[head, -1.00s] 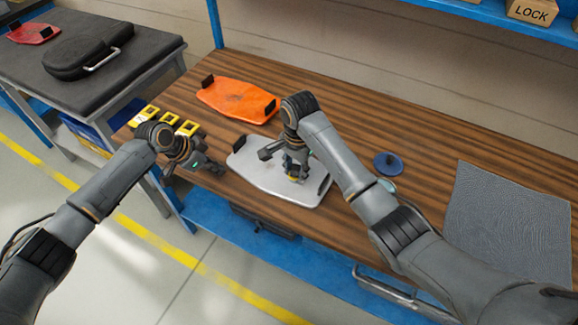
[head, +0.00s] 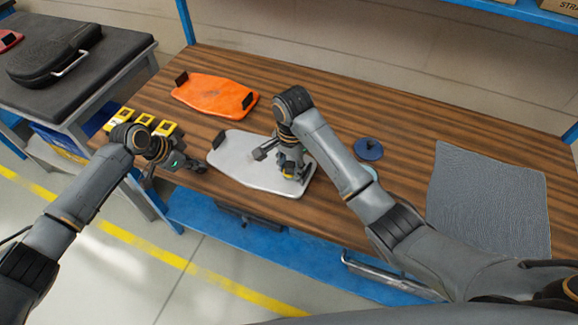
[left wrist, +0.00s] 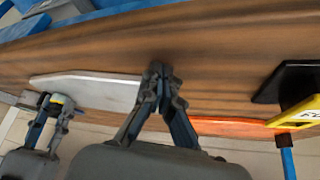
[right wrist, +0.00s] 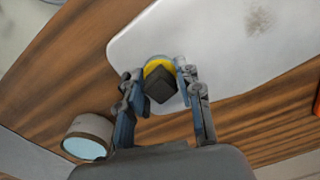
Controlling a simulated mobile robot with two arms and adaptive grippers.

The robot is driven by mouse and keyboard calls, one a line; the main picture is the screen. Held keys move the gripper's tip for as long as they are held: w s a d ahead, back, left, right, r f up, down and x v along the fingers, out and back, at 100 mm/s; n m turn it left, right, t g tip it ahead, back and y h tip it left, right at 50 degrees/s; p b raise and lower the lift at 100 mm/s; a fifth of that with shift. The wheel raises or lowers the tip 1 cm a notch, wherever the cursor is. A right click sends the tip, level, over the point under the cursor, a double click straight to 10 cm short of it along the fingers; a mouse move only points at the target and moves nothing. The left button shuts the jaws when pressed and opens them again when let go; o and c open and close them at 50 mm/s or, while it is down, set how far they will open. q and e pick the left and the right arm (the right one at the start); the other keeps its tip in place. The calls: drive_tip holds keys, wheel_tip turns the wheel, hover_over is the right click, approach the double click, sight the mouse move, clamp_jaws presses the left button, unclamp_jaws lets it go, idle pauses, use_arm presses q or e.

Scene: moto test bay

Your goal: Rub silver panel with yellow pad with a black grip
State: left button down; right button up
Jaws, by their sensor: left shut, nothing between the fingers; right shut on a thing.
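The silver panel (head: 238,165) lies flat on the wooden bench, with a dark smudge (right wrist: 258,20) on it in the right wrist view. My right gripper (head: 289,172) is shut on the black grip of the yellow pad (right wrist: 158,66), over the panel's right end. The black grip (right wrist: 160,86) shows between its fingers; whether the pad touches the panel, I cannot tell. My left gripper (head: 198,165) is shut and empty, near the panel's left end by the bench's front edge. Its closed fingers (left wrist: 160,75) show in the left wrist view.
An orange panel (head: 213,97) lies behind the silver one. Several yellow labelled blocks (head: 143,120) stand at the bench's left end. A blue round pad (head: 368,149), a teal-topped white cylinder (right wrist: 90,138) and a grey cloth (head: 488,200) are to the right of the silver panel.

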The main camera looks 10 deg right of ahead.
drive_tip(key=shift+r, duration=2.85)
